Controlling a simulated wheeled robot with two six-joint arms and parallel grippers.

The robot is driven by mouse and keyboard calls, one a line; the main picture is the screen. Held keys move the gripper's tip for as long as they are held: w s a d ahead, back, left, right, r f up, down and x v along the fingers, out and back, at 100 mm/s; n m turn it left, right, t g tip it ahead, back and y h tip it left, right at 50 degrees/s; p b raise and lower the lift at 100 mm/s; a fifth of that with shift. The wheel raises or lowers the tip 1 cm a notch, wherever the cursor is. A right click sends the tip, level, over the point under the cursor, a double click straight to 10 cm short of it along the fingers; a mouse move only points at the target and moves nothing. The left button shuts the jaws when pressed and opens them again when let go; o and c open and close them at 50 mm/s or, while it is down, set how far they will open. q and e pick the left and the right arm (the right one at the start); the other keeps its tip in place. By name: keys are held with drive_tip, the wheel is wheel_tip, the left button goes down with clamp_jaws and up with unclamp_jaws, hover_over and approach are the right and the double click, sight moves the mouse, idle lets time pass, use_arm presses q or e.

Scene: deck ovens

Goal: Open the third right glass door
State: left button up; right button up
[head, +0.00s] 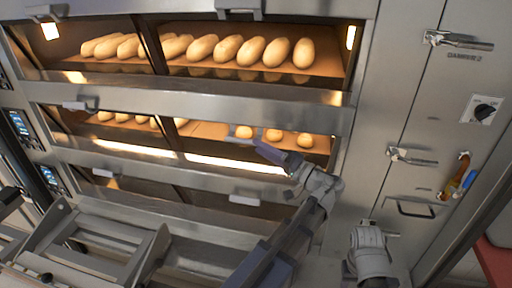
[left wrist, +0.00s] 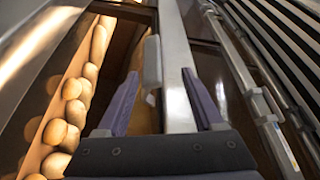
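The oven shows three decks with glass doors. The right door of the lowest visible deck (head: 215,212) is shut, with its handle (head: 244,200) clear of both grippers. Contact cannot be told. My right wrist (head: 368,250) is at lower right; its fingers are not clearly visible.
Long loaves (head: 228,48) fill the top deck; rolls (head: 274,135) lie in the middle deck. A steel cabinet with latches (head: 412,156) stands at the right. A metal rack-like frame (head: 95,245) is low at the left, in front of the oven.

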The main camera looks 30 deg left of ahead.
use_arm(q)
drive_tip(key=shift+d, duration=0.15)
drive_tip(key=w+b+v, duration=0.1)
drive_tip(key=b+v, duration=0.1)
drive_tip(key=v, duration=0.6)
drive_tip(key=shift+s+d+f, duration=0.3)
drive_tip(key=shift+d+f, duration=0.05)
drive_tip(key=shift+f, duration=0.05)
idle(0.5)
idle(0.4)
drive_tip(key=s+a+f+m+g+h, duration=0.1)
drive_tip(key=s+a+f+m+h, duration=0.15)
drive_tip(key=f+h, duration=0.6)
drive_tip(key=s+a+f+m+g+h, duration=0.15)
drive_tip(key=s+f+h, duration=0.25)
drive_tip(key=f, duration=0.9)
drive_tip(key=s+d+f+m+h, duration=0.2)
drive_tip(key=s+d+h, duration=0.1)
drive_tip(key=d, duration=0.6)
drive_tip(key=s+d+f+m+h, duration=0.2)
drive_tip(key=s+d, duration=0.4)
drive_tip(key=d, duration=0.3)
drive_tip(key=shift+d+m+h, duration=0.2)
drive_tip(key=shift+m+h, duration=0.1)
drive_tip(key=shift+h, duration=0.45)
